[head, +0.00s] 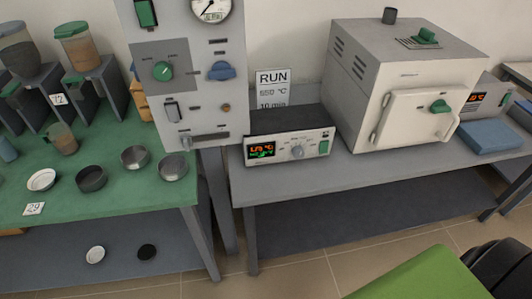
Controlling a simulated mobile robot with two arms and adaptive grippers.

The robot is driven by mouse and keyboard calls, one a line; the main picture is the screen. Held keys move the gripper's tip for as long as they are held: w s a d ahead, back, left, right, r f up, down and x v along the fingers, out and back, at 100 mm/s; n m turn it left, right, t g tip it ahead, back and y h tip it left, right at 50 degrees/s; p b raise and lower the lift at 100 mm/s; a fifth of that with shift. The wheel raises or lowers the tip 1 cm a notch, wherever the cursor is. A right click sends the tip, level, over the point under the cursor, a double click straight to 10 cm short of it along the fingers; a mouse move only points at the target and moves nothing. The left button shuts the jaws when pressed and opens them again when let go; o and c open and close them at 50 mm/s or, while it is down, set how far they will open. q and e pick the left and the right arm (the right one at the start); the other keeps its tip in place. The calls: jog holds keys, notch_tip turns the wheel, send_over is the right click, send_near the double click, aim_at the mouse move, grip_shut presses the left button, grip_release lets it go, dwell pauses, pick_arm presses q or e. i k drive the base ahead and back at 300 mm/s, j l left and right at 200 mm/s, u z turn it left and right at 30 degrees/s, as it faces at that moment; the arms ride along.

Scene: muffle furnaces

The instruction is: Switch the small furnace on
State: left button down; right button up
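A white box furnace (368,102) with a closed front door and a green door latch (439,106) stands on the grey bench. A short dark chimney is on its top. The switch's position is too small to tell. Another grey unit (492,101) with a lit orange display is partly hidden behind the furnace's right side. Neither of my grippers is in view.
A sign (272,88) reading RUN, 550 °C, 10 min stands behind the control unit. A tall panel (186,95) with gauge, knobs and switches stands to its left. A green table (120,205) holds bowls and dispensers. A blue-grey block (491,136) lies at right. The bench front is clear.

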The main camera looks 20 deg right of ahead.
aim_at(324, 148)
jog(key=z, duration=1.25)
